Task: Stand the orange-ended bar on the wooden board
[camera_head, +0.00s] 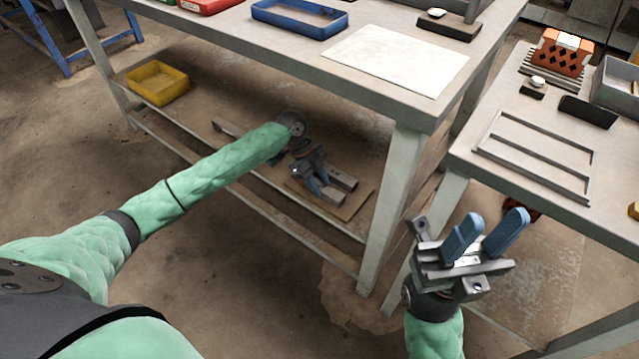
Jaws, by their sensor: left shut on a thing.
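My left gripper (318,180) is low over the lower shelf of the long table, its blue fingers closed. Grey bar-like pieces (343,179) show at its fingers; this looks like the bar, but I see no orange end clearly, and gripper and arm hide part of it. A flat brown board (357,204) lies on the shelf beneath and beside the gripper. I cannot tell whether the bar touches it. My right gripper (498,222) is open and empty in front of the right table, its blue fingers pointing up and apart.
A yellow tray (158,84) stands on the lower shelf at the left. The tabletop (300,50) is above the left gripper, and a table leg (392,205) stands to its right. The right table holds a grey frame (530,165) and an orange hollow brick (562,55).

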